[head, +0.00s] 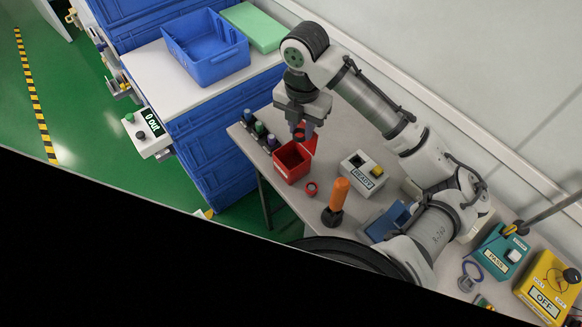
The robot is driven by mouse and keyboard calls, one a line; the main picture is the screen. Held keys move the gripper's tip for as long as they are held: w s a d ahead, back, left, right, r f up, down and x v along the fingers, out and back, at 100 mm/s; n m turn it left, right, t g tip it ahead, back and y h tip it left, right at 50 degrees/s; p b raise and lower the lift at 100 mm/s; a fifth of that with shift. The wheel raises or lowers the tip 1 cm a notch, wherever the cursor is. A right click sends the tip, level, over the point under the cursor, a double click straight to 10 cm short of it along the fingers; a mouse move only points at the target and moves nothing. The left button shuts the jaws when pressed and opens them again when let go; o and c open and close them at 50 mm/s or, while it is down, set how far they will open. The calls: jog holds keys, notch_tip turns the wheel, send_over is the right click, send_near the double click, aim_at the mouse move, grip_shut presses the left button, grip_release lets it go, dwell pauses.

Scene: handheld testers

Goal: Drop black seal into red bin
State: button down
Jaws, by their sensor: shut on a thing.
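The red bin (291,172) is a small open-topped box near the left end of the table, with a raised red part at its back right. My gripper (300,132) points down just above the bin's opening. It is shut on a small dark thing, the black seal (299,133), which is partly hidden by the fingers. The seal appears above the bin, but I cannot tell the exact height from this one view.
A red ring (311,189) lies right of the bin, near an orange-handled tool (338,197) and a white READY box (362,174). A dark rack (259,130) with several small bottles stands left of the bin. A blue crate (206,58) is farther back.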

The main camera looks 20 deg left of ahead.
jog(key=shift+f+b, duration=0.45)
jog(key=shift+f, duration=0.5)
jog(key=c, duration=1.1)
grip_release()
notch_tip(320, 180, up, 14)
jog(key=shift+b, duration=0.4)
jog(key=shift+f, duration=0.1)
